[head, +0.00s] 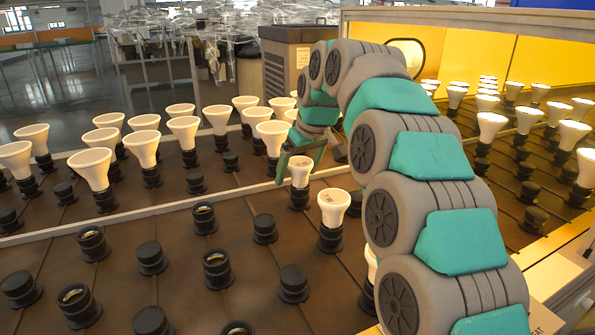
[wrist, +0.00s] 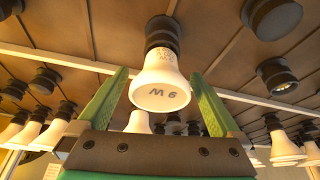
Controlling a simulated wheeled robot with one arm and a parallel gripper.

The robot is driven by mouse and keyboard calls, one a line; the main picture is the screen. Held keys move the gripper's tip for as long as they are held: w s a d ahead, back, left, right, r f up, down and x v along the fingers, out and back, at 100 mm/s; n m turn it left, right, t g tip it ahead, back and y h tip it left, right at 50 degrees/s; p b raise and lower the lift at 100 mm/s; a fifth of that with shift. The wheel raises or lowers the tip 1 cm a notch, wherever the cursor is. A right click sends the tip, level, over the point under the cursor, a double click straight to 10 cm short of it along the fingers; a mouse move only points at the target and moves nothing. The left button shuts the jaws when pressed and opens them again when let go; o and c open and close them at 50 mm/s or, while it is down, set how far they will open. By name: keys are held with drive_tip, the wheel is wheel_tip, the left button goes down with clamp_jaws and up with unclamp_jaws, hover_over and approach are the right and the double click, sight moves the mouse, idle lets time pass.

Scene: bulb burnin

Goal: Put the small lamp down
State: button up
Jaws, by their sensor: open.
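The small lamp (head: 299,172) is a white reflector bulb with a wide flat face. It stands upright on a black socket (head: 299,199) in the head view. In the wrist view the lamp (wrist: 160,84) has dark marks on its face and sits with its narrow end at a black socket (wrist: 162,33). My gripper (head: 302,150) is at the lamp in the head view. In the wrist view my gripper's green fingers (wrist: 160,90) are apart, one on each side of the lamp, with gaps visible between. How fully the lamp is seated I cannot tell.
Another white lamp (head: 333,207) stands close by in a socket, nearer the camera. Several larger lamps (head: 92,168) stand in rows to the left. Empty black sockets (head: 151,257) fill the near board. A yellow-walled bay (head: 540,50) with lit lamps (head: 489,127) is at right.

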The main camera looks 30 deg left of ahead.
drive_tip(key=v, duration=0.7)
drive_tip(key=shift+s, duration=0.1)
idle(0.5)
